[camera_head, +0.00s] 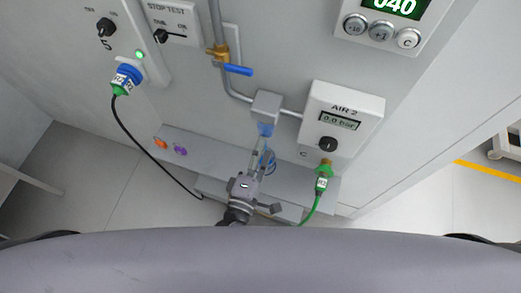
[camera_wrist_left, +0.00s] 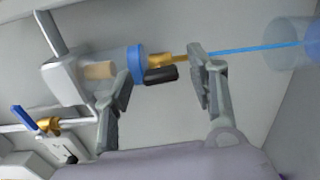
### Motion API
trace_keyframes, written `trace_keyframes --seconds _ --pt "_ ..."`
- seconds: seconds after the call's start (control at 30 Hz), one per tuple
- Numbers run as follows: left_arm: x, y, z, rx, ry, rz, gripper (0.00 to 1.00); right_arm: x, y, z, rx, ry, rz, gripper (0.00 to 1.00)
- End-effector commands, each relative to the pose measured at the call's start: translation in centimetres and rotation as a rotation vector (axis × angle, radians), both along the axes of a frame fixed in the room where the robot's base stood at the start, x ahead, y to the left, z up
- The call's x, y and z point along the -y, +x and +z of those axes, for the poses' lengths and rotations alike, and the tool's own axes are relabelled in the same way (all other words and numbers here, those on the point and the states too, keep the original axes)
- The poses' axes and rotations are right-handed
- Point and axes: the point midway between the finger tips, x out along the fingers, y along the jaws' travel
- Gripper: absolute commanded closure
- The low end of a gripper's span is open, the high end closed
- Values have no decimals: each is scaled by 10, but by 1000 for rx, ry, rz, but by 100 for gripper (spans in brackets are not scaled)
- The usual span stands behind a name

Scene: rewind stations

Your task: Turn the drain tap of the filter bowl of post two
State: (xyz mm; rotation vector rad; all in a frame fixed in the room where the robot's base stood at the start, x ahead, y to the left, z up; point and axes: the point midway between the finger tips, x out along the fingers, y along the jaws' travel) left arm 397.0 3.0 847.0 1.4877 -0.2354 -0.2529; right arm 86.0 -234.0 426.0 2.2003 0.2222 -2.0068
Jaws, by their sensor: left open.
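The filter (camera_wrist_left: 65,78) has a pale grey head and a clear bowl (camera_wrist_left: 112,70) with a tan element inside and a blue ring at its end. A brass drain fitting (camera_wrist_left: 158,60) with a black tap handle (camera_wrist_left: 160,75) comes out below it. In the head view the filter head (camera_head: 267,104) is on the wall, with its blue part below. My left gripper (camera_wrist_left: 162,85) is open, its fingers on either side of the tap handle and apart from it. It also shows in the head view (camera_head: 263,158). My right gripper is not in view.
A blue hose (camera_wrist_left: 240,50) runs from the brass fitting to a translucent cup (camera_wrist_left: 290,45). A blue-handled valve (camera_head: 237,70) is above the filter. The AIR 2 box (camera_head: 352,103) with a green plug (camera_head: 321,182) is on the right, and a black cable (camera_head: 150,155) hangs on the left.

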Motion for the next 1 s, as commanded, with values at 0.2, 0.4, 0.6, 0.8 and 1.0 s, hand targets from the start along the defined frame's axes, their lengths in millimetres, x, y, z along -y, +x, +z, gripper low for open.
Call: trace_keyframes --seconds 0.2,0.4,0.6,0.8,1.0 --pt "-6 -20 -1 -3 2 -2 48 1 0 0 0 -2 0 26" --pt "-19 -61 -2 -4 3 -3 48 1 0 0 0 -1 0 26" --pt "-31 -96 -1 -3 1 -2 48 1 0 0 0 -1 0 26" --pt "-36 -113 -1 -2 2 -1 48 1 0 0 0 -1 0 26" --pt "-37 -115 0 0 0 0 48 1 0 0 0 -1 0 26"
